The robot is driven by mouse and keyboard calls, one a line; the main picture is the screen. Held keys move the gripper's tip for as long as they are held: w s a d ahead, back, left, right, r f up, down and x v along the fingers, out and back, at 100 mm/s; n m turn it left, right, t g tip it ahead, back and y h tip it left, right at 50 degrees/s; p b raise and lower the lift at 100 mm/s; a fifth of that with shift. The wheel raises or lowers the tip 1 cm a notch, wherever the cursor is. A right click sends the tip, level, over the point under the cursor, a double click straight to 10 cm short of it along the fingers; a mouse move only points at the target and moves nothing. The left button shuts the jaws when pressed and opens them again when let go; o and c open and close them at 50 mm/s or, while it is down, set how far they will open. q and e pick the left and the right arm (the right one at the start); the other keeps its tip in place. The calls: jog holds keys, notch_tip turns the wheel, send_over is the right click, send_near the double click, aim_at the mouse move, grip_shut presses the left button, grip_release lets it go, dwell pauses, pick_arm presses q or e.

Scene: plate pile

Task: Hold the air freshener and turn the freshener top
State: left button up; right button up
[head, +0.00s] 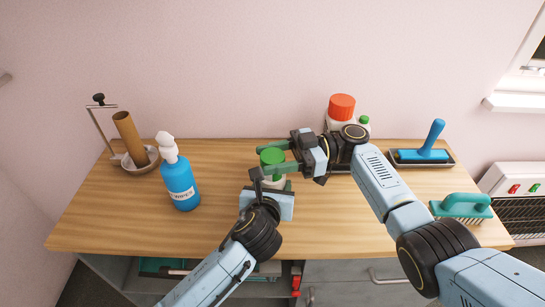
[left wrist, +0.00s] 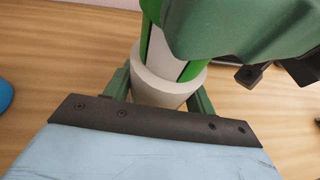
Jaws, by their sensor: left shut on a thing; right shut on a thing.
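The air freshener (head: 273,158) stands near the middle of the wooden table, with a green top and a white body. In the left wrist view its white base (left wrist: 165,88) and green-and-white upper body show between my left fingers. My left gripper (head: 271,180) is shut on the lower body from the front. My right gripper (head: 277,157) comes from the right and is shut on the green top. In the left wrist view, my right gripper's green finger covers the top of the freshener.
A blue pump bottle (head: 180,184) stands to the left, beside a roll holder (head: 131,140). A red-capped white container (head: 341,108) stands behind my right gripper. The table's front left is clear.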

aim_at(273, 155)
pick_arm(q)
jog(key=shift+d, duration=0.1)
pick_arm(e)
jog(key=shift+f, duration=0.2)
jog(key=o, duration=1)
jog(key=shift+r, duration=0.1)
jog(key=shift+r, duration=0.15)
notch_tip(273, 155, up, 10)
jog(key=shift+f, duration=0.15)
pick_arm(q)
jog(key=o, duration=1.2)
